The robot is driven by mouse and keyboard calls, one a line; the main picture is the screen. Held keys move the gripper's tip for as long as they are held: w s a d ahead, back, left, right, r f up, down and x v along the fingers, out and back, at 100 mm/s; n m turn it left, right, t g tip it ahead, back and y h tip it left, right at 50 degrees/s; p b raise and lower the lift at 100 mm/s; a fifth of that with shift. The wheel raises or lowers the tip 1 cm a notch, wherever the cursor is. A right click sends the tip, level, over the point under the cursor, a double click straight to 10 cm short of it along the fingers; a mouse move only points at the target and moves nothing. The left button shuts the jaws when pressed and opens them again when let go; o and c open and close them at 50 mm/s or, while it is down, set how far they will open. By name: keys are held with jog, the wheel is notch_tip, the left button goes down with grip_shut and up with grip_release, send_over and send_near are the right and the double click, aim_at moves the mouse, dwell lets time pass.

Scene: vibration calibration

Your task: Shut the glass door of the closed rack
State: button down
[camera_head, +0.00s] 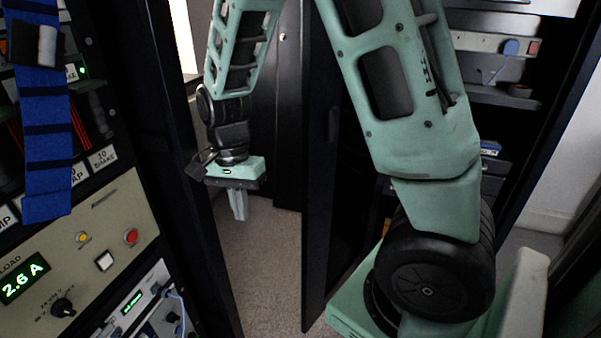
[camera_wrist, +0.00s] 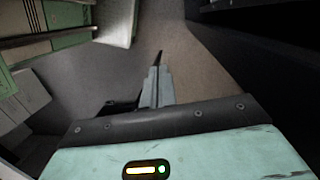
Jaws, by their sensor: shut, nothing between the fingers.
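A tall dark-framed door (camera_head: 318,230) stands swung out in the middle of the head view, seen nearly edge-on. Its dark pane shows to the right of the frame edge, partly behind my arm. The rack (camera_head: 490,95) with shelves and devices is at the right, largely hidden by my arm. My gripper (camera_head: 238,212) hangs to the left of the door, pointing down, apart from it in the picture. Its fingers are together and empty, as the wrist view (camera_wrist: 158,72) also shows. A dark upright surface fills the right of the wrist view; I cannot tell whether it is the door.
An equipment rack with a load panel (camera_head: 85,265) reading 2.6 A stands close at the left, with a blue strap (camera_head: 45,135) hanging over it. Carpeted floor (camera_head: 265,255) is clear between this rack and the door. Green-and-cream objects (camera_wrist: 60,40) lie at the wrist view's upper left.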

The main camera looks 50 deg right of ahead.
aim_at(303, 200)
jog(key=w+d+m+g+h+p, duration=0.1)
jog(key=w+d+m+p, duration=0.25)
jog(key=d+m, duration=0.65)
jog(key=w+d+m+g+p, duration=0.2)
jog(key=w+d+m, duration=0.2)
jog(key=d+m, duration=0.6)
jog(key=shift+s+a+f+m, duration=0.25)
jog(key=shift+s+f+m, duration=0.15)
jog(key=shift+s+f, duration=1.05)
jog(key=shift+s+a+f+m, duration=0.25)
jog(key=shift+s+f+m, duration=0.15)
jog(key=shift+s+f, duration=1.1)
jog(key=shift+s+a+f+m, duration=0.25)
jog(key=shift+s+f+m, duration=0.15)
jog(key=shift+s+f, duration=1.05)
jog(key=shift+w+f, duration=0.3)
